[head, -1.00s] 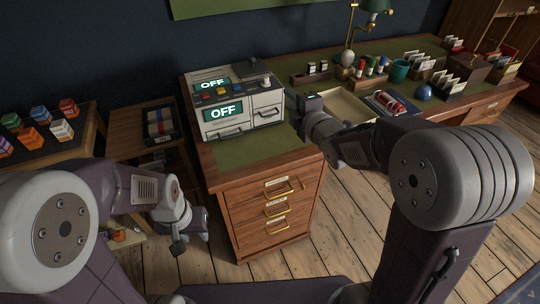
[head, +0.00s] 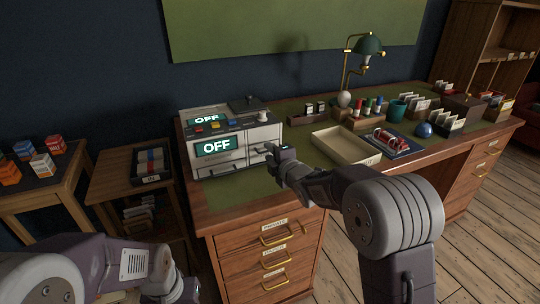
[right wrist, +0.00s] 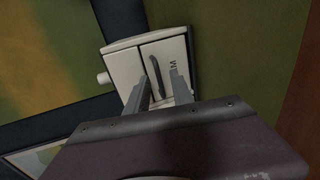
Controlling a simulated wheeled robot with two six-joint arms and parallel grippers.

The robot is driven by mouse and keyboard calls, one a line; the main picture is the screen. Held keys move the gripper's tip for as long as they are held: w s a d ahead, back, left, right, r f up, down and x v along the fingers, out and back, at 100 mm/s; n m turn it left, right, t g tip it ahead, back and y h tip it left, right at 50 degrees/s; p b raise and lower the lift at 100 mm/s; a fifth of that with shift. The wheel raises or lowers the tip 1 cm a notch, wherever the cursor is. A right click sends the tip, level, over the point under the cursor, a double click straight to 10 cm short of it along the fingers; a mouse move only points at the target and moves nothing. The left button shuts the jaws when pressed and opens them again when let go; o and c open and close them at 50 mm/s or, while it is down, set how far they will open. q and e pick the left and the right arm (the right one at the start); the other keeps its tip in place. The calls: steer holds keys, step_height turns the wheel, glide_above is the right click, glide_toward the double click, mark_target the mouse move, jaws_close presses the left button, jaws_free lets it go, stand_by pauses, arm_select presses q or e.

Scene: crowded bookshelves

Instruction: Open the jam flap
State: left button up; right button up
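The cream machine (head: 232,140) stands on the left end of the desk, with green displays reading OFF. The right part of its front is a panel with a dark handle, largely covered by my right gripper in the head view. In the right wrist view this panel (right wrist: 167,55) and its curved dark handle (right wrist: 156,75) show, with lettering partly cut off. The panel looks shut. My right gripper (head: 270,154) is at the panel, fingers apart; in the right wrist view the fingers (right wrist: 162,92) reach toward the handle's near end. Contact cannot be told.
A cream tray (head: 346,146) lies right of the machine. Behind it are a brass lamp (head: 368,48) and several markers. A side table (head: 130,178) with a dark tray stands left of the desk. Green desk mat is bare before the machine.

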steer(key=shift+w+a, duration=0.1)
steer(key=shift+w, duration=0.15)
jaws_close()
stand_by(1.3)
